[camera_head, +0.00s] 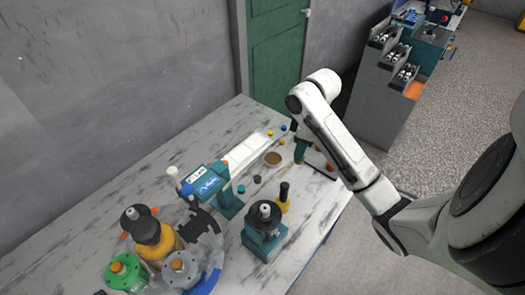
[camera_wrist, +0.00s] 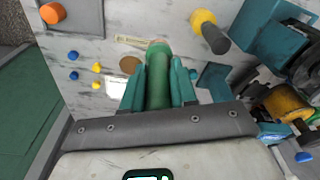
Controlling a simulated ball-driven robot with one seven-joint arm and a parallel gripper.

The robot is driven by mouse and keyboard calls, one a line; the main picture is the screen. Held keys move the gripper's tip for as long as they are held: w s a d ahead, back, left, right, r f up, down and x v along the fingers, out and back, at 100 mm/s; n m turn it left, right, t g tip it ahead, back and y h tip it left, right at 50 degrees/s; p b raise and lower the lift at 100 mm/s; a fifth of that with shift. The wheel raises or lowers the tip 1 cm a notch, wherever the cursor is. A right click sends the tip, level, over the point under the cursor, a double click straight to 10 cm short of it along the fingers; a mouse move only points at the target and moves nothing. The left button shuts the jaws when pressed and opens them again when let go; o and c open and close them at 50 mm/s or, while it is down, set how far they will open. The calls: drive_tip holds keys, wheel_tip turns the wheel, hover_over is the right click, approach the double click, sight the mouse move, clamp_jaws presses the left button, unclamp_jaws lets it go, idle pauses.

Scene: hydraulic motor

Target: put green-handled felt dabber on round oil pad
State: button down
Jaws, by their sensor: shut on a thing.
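The green-handled felt dabber (camera_wrist: 158,85) is between the two teal fingers of my gripper (camera_wrist: 157,75) in the wrist view. The fingers are shut on its green handle. In the head view the green handle (camera_head: 300,153) shows below my wrist, near the right edge of the table; its felt end cannot be made out. The round oil pad (camera_head: 273,158) is a small brown disc on the table, just left of my gripper. It also shows in the wrist view as a brown disc (camera_wrist: 130,64), left of the dabber and apart from it.
A yellow-handled dark tool (camera_head: 284,199) stands near a teal motor unit (camera_head: 263,238). Large motor parts (camera_head: 151,234) fill the front left.

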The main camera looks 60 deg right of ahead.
drive_tip(key=shift+w+d+f, duration=0.15)
drive_tip(key=shift+w+d, duration=0.1)
drive_tip(key=shift+w, duration=0.35)
drive_tip(key=shift+w+d+f+b, duration=1.15)
drive_tip(key=shift+w+f, duration=0.65)
drive_tip(key=shift+f, duration=0.3)
drive_tip(key=shift+w+d+f+b, duration=0.9)
drive_tip(key=shift+w+d+f, duration=0.35)
drive_tip(key=shift+w+f, duration=0.75)
drive_tip(key=shift+w+d+f+b, duration=1.15)
drive_tip(key=shift+w+f, duration=0.45)
drive_tip(key=shift+f, duration=0.65)
drive_tip(key=shift+f, duration=0.15)
drive_tip(key=c, duration=0.9)
unclamp_jaws()
drive_tip(key=r, duration=0.4)
drive_tip(key=s+r, duration=0.1)
drive_tip(key=r, duration=0.7)
drive_tip(key=shift+s+d+r, duration=0.1)
drive_tip(key=shift+s+r, duration=0.05)
drive_tip(key=shift+r, duration=0.05)
